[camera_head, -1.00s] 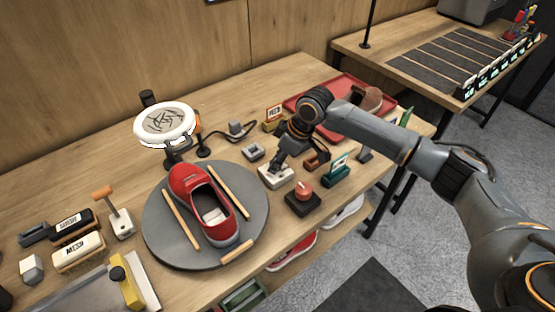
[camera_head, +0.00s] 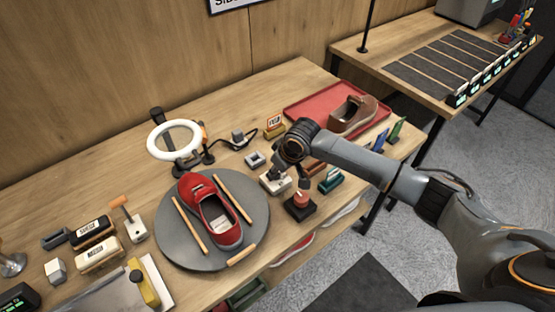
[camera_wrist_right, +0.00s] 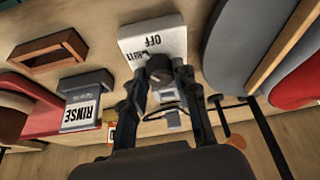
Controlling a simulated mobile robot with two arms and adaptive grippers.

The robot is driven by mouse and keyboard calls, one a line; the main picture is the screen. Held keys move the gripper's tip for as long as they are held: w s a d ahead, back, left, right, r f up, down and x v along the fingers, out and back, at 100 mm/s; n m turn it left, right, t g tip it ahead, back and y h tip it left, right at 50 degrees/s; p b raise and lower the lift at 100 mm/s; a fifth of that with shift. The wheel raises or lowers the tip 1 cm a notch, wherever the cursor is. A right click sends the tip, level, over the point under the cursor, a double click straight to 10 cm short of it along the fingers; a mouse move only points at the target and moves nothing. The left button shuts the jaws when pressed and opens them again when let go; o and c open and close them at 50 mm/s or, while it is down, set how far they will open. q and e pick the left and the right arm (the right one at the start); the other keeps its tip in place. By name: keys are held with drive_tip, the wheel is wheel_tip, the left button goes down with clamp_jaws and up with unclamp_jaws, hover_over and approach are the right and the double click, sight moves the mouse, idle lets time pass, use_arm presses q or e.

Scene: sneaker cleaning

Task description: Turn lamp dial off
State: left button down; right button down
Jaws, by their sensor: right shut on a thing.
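The lamp dial is a white block (camera_head: 272,187) near the table's middle. In the right wrist view its white label (camera_wrist_right: 150,43) reads "OFF" and a dark round knob (camera_wrist_right: 161,76) shows. My right gripper (camera_wrist_right: 166,72) is shut on the knob, a finger at each side. In the head view my right gripper (camera_head: 281,170) is above the block and partly hidden by its own wrist. The ring lamp (camera_head: 174,141) stands at the left with a white ring and open centre. My left gripper is not in view.
A red sneaker (camera_head: 212,213) lies on a round grey turntable (camera_head: 176,258) left of the dial. A black block with a red button (camera_head: 301,199) is close in front of the gripper. A red tray (camera_head: 300,110) with a brown shoe (camera_head: 353,116) is behind.

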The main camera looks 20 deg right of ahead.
drive_tip(key=m+p, duration=0.1)
drive_tip(key=m+h+p, duration=0.1)
drive_tip(key=m+p, duration=0.1)
drive_tip(key=p, duration=0.1)
drive_tip(key=shift+s+a+r+m, duration=0.1)
drive_tip(key=shift+a+r+m, duration=0.1)
drive_tip(key=shift+r+m, duration=0.1)
drive_tip(key=shift+f+m+h+p, duration=0.25)
drive_tip(key=shift+m+h+p, duration=0.55)
drive_tip(key=shift+m+p, duration=0.55)
drive_tip(key=shift+m, duration=0.25)
drive_tip(key=c, duration=1)
unclamp_jaws()
drive_tip(key=v, duration=1.1)
drive_tip(key=shift+s+r, duration=0.2)
drive_tip(key=shift+r, duration=0.15)
